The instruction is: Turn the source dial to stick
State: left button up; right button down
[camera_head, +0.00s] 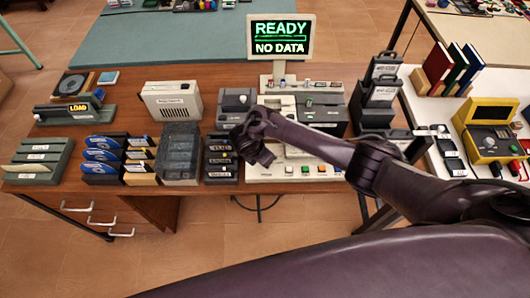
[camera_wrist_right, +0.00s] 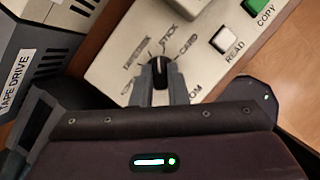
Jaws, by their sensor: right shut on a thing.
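The source dial (camera_wrist_right: 158,67) is a small black knob with a pale pointer mark on the cream console panel. Labels around it include STICK, CARD and one ending in OM; another label at left is hard to read. The pale mark faces roughly up the picture, near the STICK label (camera_wrist_right: 169,35); I cannot tell if it lines up exactly. My right gripper (camera_wrist_right: 159,84) is shut on the dial, one grey finger on each side. In the head view my right gripper (camera_head: 256,152) covers the dial. The monitor (camera_head: 280,37) reads READY, NO DATA. My left gripper is not in view.
A white READ button (camera_wrist_right: 224,41) and a green COPY button (camera_wrist_right: 266,9) lie right of the dial. The tape drive (camera_wrist_right: 32,65) stands close at left. In the head view, cartridge racks (camera_head: 118,158) and a grey box (camera_head: 180,153) crowd the desk left of my gripper.

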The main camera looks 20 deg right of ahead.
aim_at(257, 166)
jog(key=shift+w+m+g+p, duration=0.15)
jog(key=shift+m+g+p, duration=0.3)
jog(key=shift+m, duration=0.65)
jog(key=c, duration=1.4)
grip_release()
jog(key=shift+c, duration=0.2)
jog(key=p+v, duration=0.1)
jog(key=v, duration=0.6)
jog(key=shift+a+r+p, duration=0.25)
jog(key=shift+r+p, duration=0.15)
